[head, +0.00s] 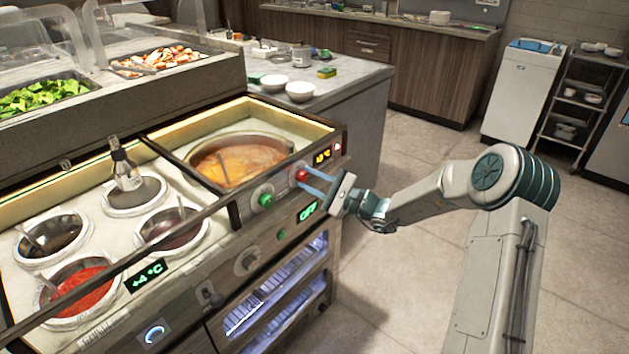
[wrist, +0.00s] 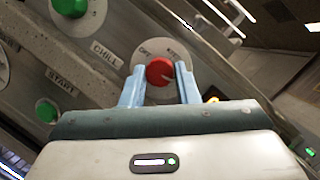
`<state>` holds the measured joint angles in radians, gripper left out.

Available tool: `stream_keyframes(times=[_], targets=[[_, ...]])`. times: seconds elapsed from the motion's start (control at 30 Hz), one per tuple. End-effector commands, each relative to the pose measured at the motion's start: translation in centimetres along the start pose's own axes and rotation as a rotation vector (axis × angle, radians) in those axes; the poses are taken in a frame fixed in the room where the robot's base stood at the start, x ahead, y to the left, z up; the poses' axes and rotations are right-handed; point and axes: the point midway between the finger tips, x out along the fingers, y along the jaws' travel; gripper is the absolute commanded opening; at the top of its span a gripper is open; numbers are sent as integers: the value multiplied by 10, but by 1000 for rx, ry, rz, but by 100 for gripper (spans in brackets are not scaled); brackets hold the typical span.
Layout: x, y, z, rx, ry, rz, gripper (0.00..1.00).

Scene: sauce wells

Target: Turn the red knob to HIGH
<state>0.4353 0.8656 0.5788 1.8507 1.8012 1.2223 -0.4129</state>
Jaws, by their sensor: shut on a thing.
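The red knob (head: 301,175) is on the front panel of the counter, below the soup well. It also shows in the wrist view (wrist: 159,71) on a pale round dial plate (wrist: 148,50). OFF is printed at its upper left, with a partly hidden word at its upper right; I cannot read HIGH. A light mark shows on the knob's right side, but its exact setting is unclear. My gripper (head: 312,184) reaches the knob from the right. Its blue fingers (wrist: 160,90) are shut on the knob, one on each side.
A green knob (head: 265,199) sits left of the red one, and a green button (head: 281,235) sits lower. A soup well (head: 240,160) with a handle is above. A green display (head: 307,212) reads OFF. Open floor (head: 400,270) lies to the right.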

Motion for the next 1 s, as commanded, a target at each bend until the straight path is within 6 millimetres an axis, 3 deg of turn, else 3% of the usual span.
stream_keyframes(times=[0.07, 0.1, 0.17, 0.57, 1.0], targets=[[3, 1, 2, 1, -5, 2, 5], [3, 1, 2, 1, -5, 2, 36], [2, 1, 2, 1, -5, 2, 50], [-11, -2, -1, -2, 3, -3, 50], [-103, -1, 0, -1, 4, -4, 50]])
